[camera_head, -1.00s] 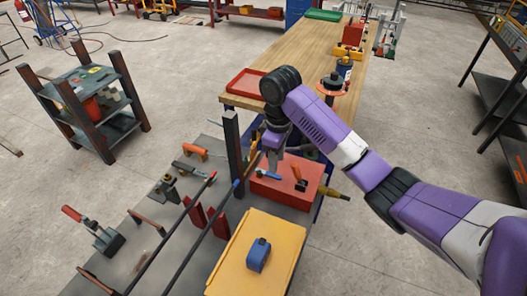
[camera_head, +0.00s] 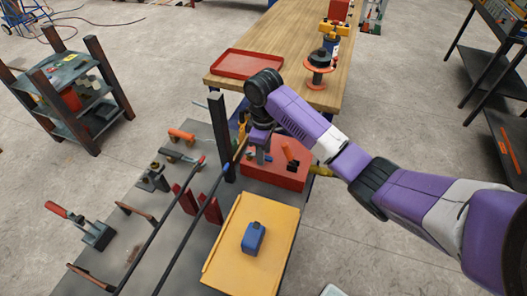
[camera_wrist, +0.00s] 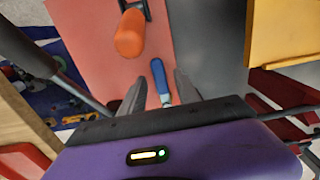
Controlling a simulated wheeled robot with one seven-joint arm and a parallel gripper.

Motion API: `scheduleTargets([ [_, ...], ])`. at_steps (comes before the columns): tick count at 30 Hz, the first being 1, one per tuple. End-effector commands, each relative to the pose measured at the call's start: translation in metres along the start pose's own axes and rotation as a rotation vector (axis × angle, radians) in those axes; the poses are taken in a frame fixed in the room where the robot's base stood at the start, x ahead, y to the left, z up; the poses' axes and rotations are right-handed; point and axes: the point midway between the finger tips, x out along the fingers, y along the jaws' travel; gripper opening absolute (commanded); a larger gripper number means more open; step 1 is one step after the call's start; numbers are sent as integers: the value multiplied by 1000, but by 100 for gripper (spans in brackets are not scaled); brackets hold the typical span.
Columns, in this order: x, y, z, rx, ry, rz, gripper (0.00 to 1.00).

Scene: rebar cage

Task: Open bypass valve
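A red box (camera_head: 290,179) sits at the far end of the grey workbench. On its top are an orange handle on a dark bracket and a small blue handle. The wrist view shows the orange handle (camera_wrist: 130,35) and the blue handle (camera_wrist: 159,77) on the red top. Which of them is the bypass valve, I cannot tell. My gripper (camera_head: 261,158) points down over the left part of the red box. In the wrist view its two fingers stand apart, with the blue handle showing between them. I cannot tell whether they touch it. The lower end of the blue handle is partly hidden.
A dark upright post (camera_head: 220,138) stands just left of my gripper, with long bars running past it. A yellow board (camera_head: 232,263) with a blue block (camera_head: 253,237) lies nearer. A wooden table (camera_head: 290,50) with a red tray (camera_head: 247,64) is behind. Tools lie at left.

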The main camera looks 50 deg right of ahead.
Motion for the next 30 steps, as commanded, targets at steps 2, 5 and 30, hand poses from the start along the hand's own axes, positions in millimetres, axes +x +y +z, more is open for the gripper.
scheduleTargets([
  [2, 0, 0, 0, 0, 0, 0, 38],
  [5, 0, 0, 0, 0, 0, 0, 22],
  [30, -1, 0, 0, -1, 1, 0, 0],
])
